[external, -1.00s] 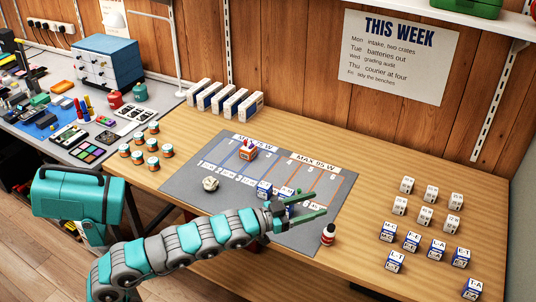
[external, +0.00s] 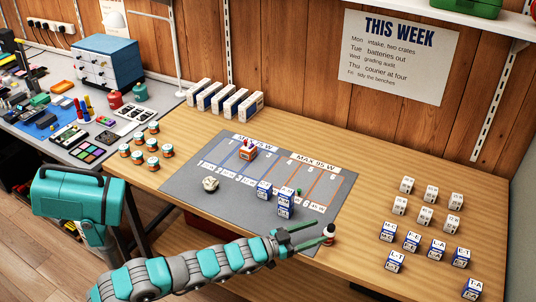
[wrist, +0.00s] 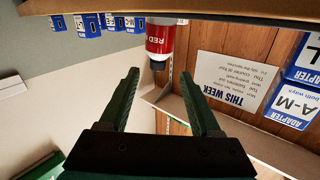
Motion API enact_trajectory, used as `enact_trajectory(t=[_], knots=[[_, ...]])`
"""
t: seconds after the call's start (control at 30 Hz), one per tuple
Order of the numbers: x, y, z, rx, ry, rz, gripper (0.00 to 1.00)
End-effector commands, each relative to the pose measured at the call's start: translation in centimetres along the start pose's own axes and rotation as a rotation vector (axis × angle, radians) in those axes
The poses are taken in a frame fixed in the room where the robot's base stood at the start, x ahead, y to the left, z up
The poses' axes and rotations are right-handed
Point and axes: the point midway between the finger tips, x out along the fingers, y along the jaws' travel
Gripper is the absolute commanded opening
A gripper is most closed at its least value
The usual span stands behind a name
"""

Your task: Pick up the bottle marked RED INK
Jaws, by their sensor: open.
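The RED INK bottle (external: 328,232) stands upright near the front edge of the wooden bench, right of the grey mat. In the wrist view, the bottle appears beyond and between the green fingertips of my gripper (wrist: 160,75). I cannot tell whether either finger touches it.
The grey mat (external: 200,180) holds blue-and-white boxes (external: 284,206), a small orange item (external: 248,151) and a pale polyhedron (external: 211,184). Several adapter boxes (external: 411,241) stand at the right. The bench between them and the bottle is clear.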

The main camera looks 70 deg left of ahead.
Motion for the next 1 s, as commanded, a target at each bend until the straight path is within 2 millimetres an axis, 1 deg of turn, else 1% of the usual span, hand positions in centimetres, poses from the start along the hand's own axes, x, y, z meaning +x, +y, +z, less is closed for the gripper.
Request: enact_trajectory(t=[0.27,0.43,0.6,0.7,0.9,1.0], knots=[[1.4,0.1,0.2,0.000,-0.002,-0.001,0.64],[3.4,0.3,0.8,0.000,-0.006,-0.001,0.64],[5.3,0.3,0.6,0.000,-0.003,0.000,0.64],[5.8,0.3,0.6,0.000,-0.003,0.001,0.64],[5.7,0.3,0.5,0.000,-0.002,0.000,0.64],[5.7,0.3,0.5,0.000,-0.002,0.000,0.53]])
